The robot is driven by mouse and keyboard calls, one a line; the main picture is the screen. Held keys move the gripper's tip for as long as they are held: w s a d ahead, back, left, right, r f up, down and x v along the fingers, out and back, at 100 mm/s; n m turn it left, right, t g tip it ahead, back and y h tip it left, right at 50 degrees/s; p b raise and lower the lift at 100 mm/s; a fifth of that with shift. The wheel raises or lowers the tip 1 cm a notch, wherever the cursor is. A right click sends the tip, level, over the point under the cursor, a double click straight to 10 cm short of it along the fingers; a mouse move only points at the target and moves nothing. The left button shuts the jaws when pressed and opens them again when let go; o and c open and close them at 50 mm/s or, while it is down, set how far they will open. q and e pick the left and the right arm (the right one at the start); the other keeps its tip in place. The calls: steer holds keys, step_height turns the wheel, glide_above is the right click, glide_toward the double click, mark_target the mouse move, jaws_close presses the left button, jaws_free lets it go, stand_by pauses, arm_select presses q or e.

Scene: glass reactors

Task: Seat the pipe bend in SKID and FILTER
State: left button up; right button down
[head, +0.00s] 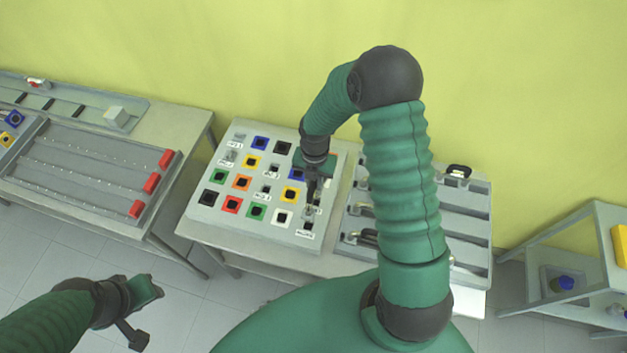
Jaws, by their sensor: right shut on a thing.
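My right gripper (312,197) reaches down from above over the right part of the light grey socket panel (205,213). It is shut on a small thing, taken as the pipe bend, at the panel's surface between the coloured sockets. The thing is mostly hidden by the jaws, and I cannot tell whether it sits in any socket. Small white labels show on the panel, but SKID and FILTER cannot be read.
The panel has several blue, yellow, green, orange, red, black and white sockets. A grey tray (468,239) with dark-handled items lies right of it, partly behind my right arm. A left bench holds a rack (80,170) with red blocks. A shelf (540,240) stands far right.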

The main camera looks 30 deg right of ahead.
steer(key=shift+a+f+b, duration=0.2)
steer(key=shift+f+b, duration=0.65)
steer(key=shift+f, duration=0.15)
steer(key=shift+a+f+b, duration=0.15)
steer(key=shift+f+b, duration=0.65)
steer(key=shift+f, duration=0.15)
step_height(320, 180, down, 4)
steer(key=shift+d+r+b, duration=0.1)
steer(key=shift+d+b, duration=0.05)
steer(key=shift+b, duration=0.85)
steer(key=shift+s+f, duration=0.1)
steer(key=shift+f, duration=0.15)
steer(key=c, duration=1.6)
jaws_free()
steer(key=o, duration=0.4)
steer(key=shift+c, duration=0.2)
